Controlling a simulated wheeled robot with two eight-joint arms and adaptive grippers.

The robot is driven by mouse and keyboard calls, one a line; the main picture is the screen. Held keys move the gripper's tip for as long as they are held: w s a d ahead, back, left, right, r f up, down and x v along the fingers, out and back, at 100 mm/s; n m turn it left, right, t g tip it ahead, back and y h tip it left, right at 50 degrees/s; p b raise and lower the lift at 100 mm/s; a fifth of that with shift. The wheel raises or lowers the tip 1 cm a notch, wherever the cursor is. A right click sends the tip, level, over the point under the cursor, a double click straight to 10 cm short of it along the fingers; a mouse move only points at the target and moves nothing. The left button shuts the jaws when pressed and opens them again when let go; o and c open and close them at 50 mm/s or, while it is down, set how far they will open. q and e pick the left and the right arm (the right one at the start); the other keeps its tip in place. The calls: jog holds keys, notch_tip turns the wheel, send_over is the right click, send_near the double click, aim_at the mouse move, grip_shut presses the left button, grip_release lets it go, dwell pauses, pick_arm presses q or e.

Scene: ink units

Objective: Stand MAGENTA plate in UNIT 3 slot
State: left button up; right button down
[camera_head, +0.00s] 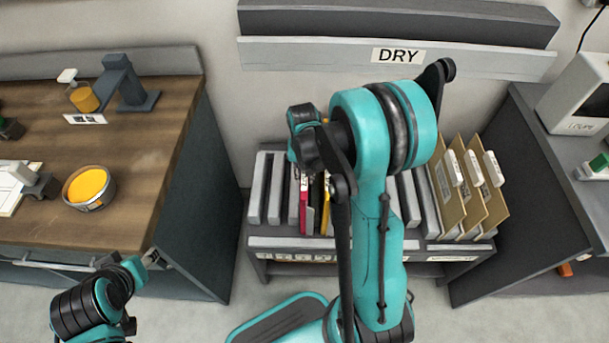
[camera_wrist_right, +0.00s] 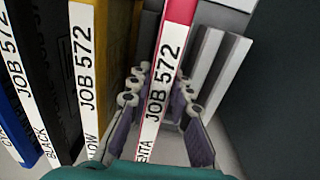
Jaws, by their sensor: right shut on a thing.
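The magenta plate (camera_head: 303,203) stands upright among the grey dividers of the low rack (camera_head: 340,243), beside the yellow plate (camera_head: 326,190). In the right wrist view the magenta plate (camera_wrist_right: 181,11) has a white label reading JOB 572 and ending in ENTA. My right gripper (camera_wrist_right: 162,95) is shut on it, one finger on each side. Its lower edge is hidden, so I cannot tell how deep it sits. My right arm covers the rack's middle in the head view. My left arm is at the lower left; its fingers are unclear. The UNIT 3 marking is not readable.
Yellow (camera_wrist_right: 108,70), black (camera_wrist_right: 50,100) and blue plates stand close to the left in the wrist view. Grey dividers (camera_wrist_right: 215,65) stand to its right. Tan boards (camera_head: 447,190) fill the rack's right end. A wooden-topped bench (camera_head: 140,150) is on the left, a grey one on the right.

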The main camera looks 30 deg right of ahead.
jog(key=c, duration=1.3)
grip_release()
jog(key=shift+f, duration=0.1)
notch_tip(320, 180, up, 12)
jog(key=shift+a, duration=0.1)
notch_tip(320, 180, up, 5)
jog(key=p, duration=0.4)
